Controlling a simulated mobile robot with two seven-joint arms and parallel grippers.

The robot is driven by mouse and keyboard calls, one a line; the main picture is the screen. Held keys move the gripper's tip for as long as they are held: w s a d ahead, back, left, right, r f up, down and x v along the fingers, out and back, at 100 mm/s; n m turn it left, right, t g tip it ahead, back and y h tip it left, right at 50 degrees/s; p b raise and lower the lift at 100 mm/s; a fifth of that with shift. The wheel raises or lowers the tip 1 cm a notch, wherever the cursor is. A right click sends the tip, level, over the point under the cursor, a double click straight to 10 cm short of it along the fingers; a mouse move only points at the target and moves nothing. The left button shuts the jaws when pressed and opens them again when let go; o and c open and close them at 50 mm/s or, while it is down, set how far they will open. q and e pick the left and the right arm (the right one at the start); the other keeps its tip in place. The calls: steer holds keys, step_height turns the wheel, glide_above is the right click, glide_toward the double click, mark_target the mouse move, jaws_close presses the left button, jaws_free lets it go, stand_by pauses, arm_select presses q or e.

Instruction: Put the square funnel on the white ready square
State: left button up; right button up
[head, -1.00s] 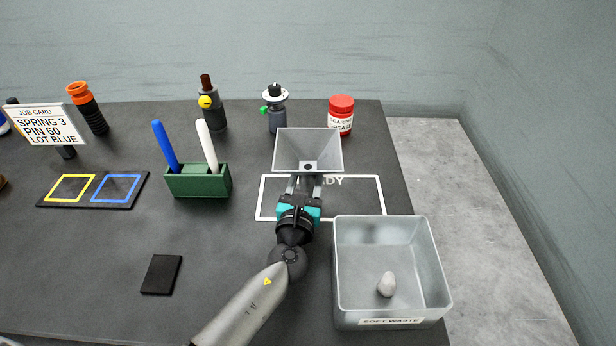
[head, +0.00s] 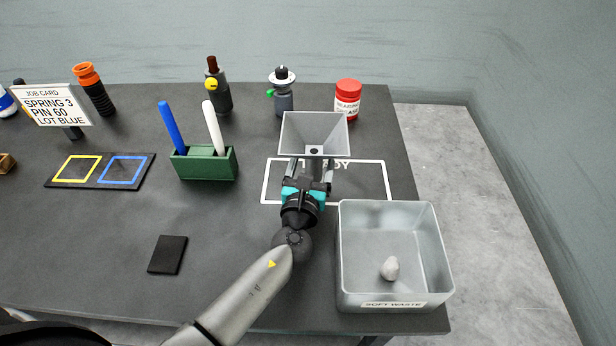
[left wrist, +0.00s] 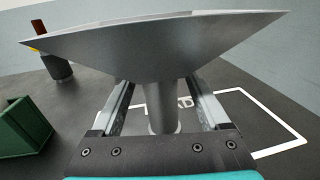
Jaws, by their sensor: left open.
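The square funnel (head: 313,133) is grey, upright, with its wide mouth up and a dark hole at its centre. It stands over the left back part of the white ready square (head: 388,182), whose lettering it partly covers. My left gripper (head: 312,168) reaches in from the front, below the flared bowl. In the left wrist view, its open fingers (left wrist: 165,108) lie either side of the funnel's spout (left wrist: 163,118), with gaps showing. My right gripper is out of view.
A clear soft waste bin (head: 392,302) holding a grey lump stands right of my left gripper. A green holder (head: 204,164) with two sticks is to the left. A red-lidded jar (head: 347,98) and a dark bottle (head: 283,97) stand behind the funnel. The front left table is mostly clear.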

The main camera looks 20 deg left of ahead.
arm_select(q)
steer(key=s, duration=0.3)
steer(key=s+d, duration=0.1)
steer(key=s, duration=0.7)
steer(key=shift+d+f, duration=0.1)
steer(key=shift+d, duration=0.05)
steer(key=shift+s, duration=0.35)
